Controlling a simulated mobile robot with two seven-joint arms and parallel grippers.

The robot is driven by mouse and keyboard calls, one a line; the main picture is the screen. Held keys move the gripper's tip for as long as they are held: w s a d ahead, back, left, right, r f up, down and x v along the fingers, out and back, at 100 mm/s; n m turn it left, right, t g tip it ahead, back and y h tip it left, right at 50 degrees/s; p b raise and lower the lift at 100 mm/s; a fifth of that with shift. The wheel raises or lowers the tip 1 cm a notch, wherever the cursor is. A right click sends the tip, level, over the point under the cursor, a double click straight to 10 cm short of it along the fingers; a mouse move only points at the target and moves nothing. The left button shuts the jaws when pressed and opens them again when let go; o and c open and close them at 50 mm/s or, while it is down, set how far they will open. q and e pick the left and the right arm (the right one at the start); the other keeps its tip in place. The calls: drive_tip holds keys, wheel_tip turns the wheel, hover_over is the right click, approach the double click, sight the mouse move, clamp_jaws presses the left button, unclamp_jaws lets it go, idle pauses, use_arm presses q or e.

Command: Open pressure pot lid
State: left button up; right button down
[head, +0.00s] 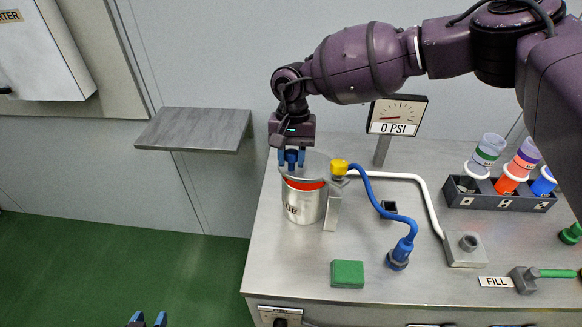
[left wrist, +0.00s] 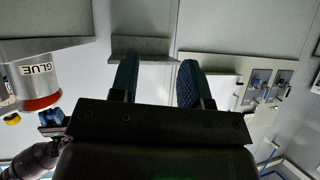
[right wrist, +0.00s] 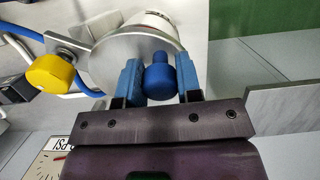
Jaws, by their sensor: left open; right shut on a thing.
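The pressure pot (head: 304,204) is a silver can with a red band inside its rim, standing at the left of the steel table. Its grey lid (head: 318,165) sits tilted, with a gap showing the red at the front. My right gripper (head: 291,158) is shut on the lid's blue knob, which shows between the fingers in the right wrist view (right wrist: 159,80). A yellow knob (head: 339,167) is on a bracket beside the pot. My left gripper (head: 147,320) is open and empty, low at the bottom edge, away from the table. The left wrist view shows the pot labelled GLUE (left wrist: 38,84).
A gauge reading 0 PSI (head: 397,115) stands behind the pot. A blue hose (head: 380,205) runs right of it. A green block (head: 347,274) lies in front. A rack of coloured cups (head: 497,200) is at right. A grey wall shelf (head: 194,130) is at left.

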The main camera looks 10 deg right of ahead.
drive_tip(key=w+g+b, duration=0.1)
drive_tip(key=b, duration=0.1)
drive_tip(key=r+g+b, duration=0.1)
drive_tip(key=b, duration=0.1)
drive_tip(key=w+r+g+b, duration=0.1)
drive_tip(key=shift+w+d+r+g+y+b, duration=0.1)
drive_tip(key=shift+w+d+g+y+b, duration=0.2)
drive_tip(key=shift+w+b, duration=0.1)
drive_tip(key=shift+w+r+b, duration=0.1)
drive_tip(key=shift+r+b, duration=0.15)
drive_tip(key=shift+b, duration=0.1)
drive_tip(key=shift+w+r, duration=0.1)
drive_tip(key=shift+r, duration=0.15)
use_arm(q)
wheel_tip(320, 180, down, 7)
drive_tip(key=shift+s+d+f+g, duration=0.15)
drive_tip(key=shift+s+f+g, duration=0.05)
drive_tip(key=shift+s+g, duration=0.1)
drive_tip(key=shift+f, duration=0.1)
use_arm(e)
drive_tip(key=c, duration=0.8)
unclamp_jaws()
use_arm(q)
drive_tip(key=shift+s+f, duration=0.15)
drive_tip(key=shift+f, duration=0.1)
